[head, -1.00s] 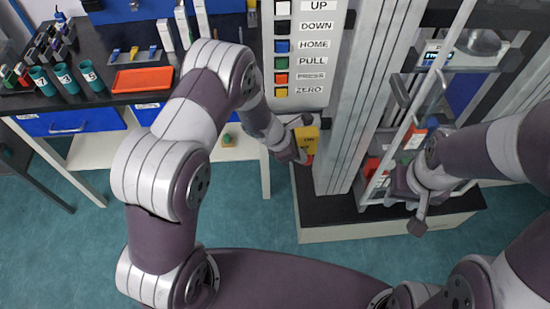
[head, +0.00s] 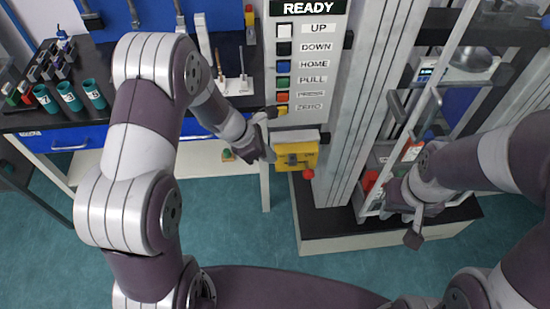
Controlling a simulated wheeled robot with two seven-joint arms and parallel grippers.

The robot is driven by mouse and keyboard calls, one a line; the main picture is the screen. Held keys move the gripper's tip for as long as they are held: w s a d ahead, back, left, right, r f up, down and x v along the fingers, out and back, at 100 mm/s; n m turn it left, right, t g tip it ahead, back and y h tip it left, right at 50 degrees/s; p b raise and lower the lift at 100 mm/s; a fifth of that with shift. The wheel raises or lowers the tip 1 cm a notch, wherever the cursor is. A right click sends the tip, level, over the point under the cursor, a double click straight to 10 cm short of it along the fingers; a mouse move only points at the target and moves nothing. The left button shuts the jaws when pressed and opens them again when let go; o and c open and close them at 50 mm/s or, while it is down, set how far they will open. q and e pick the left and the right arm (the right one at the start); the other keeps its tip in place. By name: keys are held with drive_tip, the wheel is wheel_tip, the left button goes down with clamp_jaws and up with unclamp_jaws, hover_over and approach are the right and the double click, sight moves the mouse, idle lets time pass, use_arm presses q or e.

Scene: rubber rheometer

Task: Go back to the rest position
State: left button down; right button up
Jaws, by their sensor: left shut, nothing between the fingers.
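My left gripper (head: 272,115) is shut and empty. It is at the lower left of the button panel (head: 308,60), close to the yellow ZERO button (head: 282,111); I cannot tell whether it touches the panel. My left arm rises on the left and bends over toward the panel. My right gripper (head: 408,215) is low beside the machine's clear door frame (head: 428,115), at the right. Its fingers are small and partly hidden, so I cannot tell how far they are apart.
A yellow box with a red knob (head: 296,156) sits below the panel. The grey machine column (head: 358,110) stands between my grippers. Teal cups (head: 68,94) and small blocks stand on the dark bench (head: 105,58) at left. The teal floor (head: 235,230) in front is clear.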

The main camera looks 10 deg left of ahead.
idle(0.4)
use_arm(q)
drive_tip(key=s+a+r+m+y, duration=0.3)
drive_tip(key=s+m, duration=0.4)
drive_tip(key=m, duration=0.4)
drive_tip(key=s+a+r+m+y, duration=0.2)
drive_tip(key=s+a+r+m, duration=0.2)
drive_tip(key=m, duration=0.7)
drive_tip(key=s+r, duration=0.2)
drive_tip(key=s, duration=0.2)
drive_tip(key=shift+r+g+y, duration=0.15)
drive_tip(key=shift+g+y, duration=0.25)
drive_tip(key=shift+s, duration=0.2)
